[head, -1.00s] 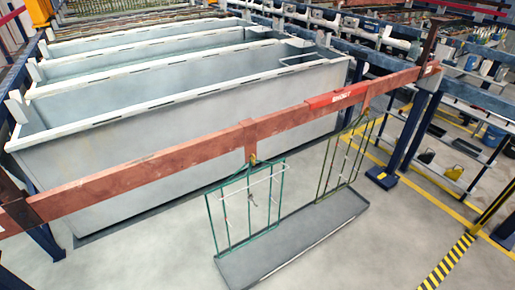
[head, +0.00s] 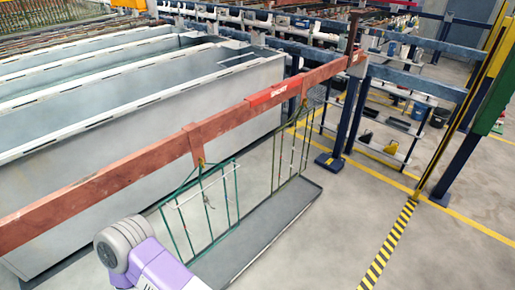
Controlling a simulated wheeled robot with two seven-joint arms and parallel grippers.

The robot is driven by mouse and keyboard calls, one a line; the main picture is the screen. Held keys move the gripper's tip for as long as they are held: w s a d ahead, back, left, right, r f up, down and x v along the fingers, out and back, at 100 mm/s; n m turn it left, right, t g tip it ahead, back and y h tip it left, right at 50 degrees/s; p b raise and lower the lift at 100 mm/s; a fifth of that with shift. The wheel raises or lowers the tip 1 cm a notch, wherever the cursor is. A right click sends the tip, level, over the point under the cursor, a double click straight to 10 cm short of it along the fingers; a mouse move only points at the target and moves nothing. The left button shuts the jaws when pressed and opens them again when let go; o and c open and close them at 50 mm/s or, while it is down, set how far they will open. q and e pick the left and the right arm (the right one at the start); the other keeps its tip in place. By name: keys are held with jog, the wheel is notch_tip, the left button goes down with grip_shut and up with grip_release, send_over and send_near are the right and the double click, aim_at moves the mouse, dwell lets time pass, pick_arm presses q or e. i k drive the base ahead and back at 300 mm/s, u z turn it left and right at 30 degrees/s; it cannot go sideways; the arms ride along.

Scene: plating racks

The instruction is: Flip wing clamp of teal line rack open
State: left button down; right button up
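The teal line rack (head: 229,191) hangs by a hook from the red-brown beam (head: 119,174) in the middle of the head view. It is a thin teal wire frame with a pale horizontal bar (head: 197,187) across its upper part. Small thin parts hang inside it, too small to tell whether one is the wing clamp or how it stands. A white and purple link of my own arm (head: 158,262) shows at the bottom, below the rack and apart from it in the picture. Neither gripper is in view.
A second, olive-green rack (head: 291,146) hangs further right along the beam. A long grey tray (head: 262,236) lies beneath both racks. Large grey tanks (head: 142,118) stand behind the beam. A blue post (head: 347,123) stands at right. Open floor (head: 436,236) lies at right, with a yellow-black stripe.

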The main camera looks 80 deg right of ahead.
aim_at(202, 161)
jog(key=z, duration=2.25)
